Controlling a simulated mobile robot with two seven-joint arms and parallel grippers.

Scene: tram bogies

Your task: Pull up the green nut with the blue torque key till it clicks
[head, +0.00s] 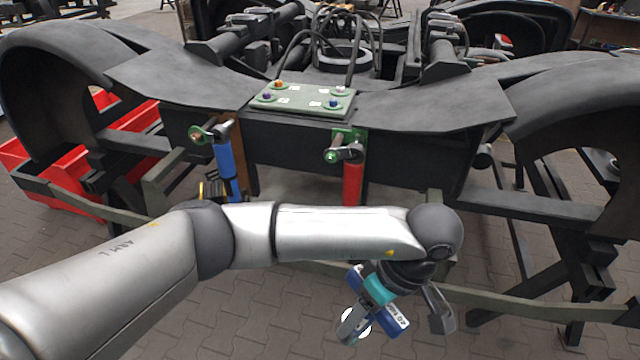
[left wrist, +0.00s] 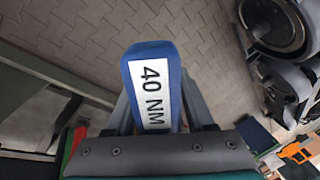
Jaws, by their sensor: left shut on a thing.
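My left gripper (head: 368,312) is shut on a blue tool body, the blue torque key (head: 392,320), with a white "40 NM" label. In the left wrist view the blue key (left wrist: 152,60) sits between the two grey fingers, its label facing the camera. The gripper is low in front of the frame, away from the nuts. A small green nut (head: 331,156) shows at a green bracket on the frame's front, with a red-handled tool (head: 353,184) hanging beside it. My right gripper is not in view.
A blue-handled tool (head: 227,162) hangs at a second bracket to the left. A green plate (head: 305,99) with several coloured knobs lies on the dark bogie frame (head: 420,115). Red crates (head: 60,165) stand at the left. A grey rail runs low across the front. The paved floor before it is clear.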

